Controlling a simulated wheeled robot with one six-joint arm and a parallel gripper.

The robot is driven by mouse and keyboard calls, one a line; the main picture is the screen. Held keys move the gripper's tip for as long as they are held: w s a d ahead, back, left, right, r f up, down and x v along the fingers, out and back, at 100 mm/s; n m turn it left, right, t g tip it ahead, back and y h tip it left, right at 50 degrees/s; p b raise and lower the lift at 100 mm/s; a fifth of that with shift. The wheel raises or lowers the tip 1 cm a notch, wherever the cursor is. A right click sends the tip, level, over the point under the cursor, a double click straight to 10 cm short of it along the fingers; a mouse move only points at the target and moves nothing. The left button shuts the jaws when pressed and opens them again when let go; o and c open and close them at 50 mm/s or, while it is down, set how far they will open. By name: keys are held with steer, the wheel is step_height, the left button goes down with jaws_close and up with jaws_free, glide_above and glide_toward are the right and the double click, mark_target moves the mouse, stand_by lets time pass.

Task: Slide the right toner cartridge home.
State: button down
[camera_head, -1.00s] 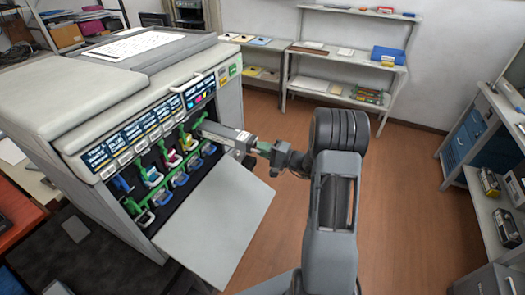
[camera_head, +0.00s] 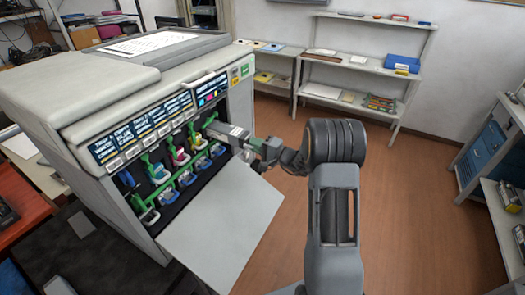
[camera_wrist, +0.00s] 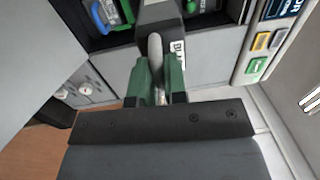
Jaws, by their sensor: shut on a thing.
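The right toner cartridge (camera_head: 226,131) is a grey block sticking partly out of the upper row at the right end of the printer's open bay. My gripper (camera_head: 250,143) is shut on its outer end. In the wrist view my gripper (camera_wrist: 160,84) has its green-sided fingers closed around the pale handle of the cartridge (camera_wrist: 157,14), which points into the dark bay. The cartridge's inner end is hidden inside the printer (camera_head: 100,85).
Several coloured cartridge handles and a green rail (camera_head: 176,187) fill the bay left of the cartridge. The printer's lowered front door (camera_head: 222,225) lies below my gripper. Shelves (camera_head: 360,65) stand at the back. The wooden floor to the right is clear.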

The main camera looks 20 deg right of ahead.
steer(key=b+x, duration=0.2)
steer(key=x, duration=0.2)
steer(key=b+x, duration=0.2)
steer(key=x, duration=0.2)
steer(key=f+b+x, duration=0.1)
steer(key=b+x, duration=0.1)
steer(key=x, duration=0.2)
steer(key=shift+b+x, duration=0.35)
steer(key=shift+x, duration=0.6)
steer(key=shift+r, duration=0.1)
steer(key=c, duration=0.7)
jaws_free()
steer(key=shift+b, duration=0.7)
steer(key=shift+s+d, duration=0.1)
steer(key=shift+s+d, duration=0.1)
steer(key=shift+d, duration=0.05)
steer(key=shift+b+v, duration=2.45)
steer(key=shift+v, duration=0.8)
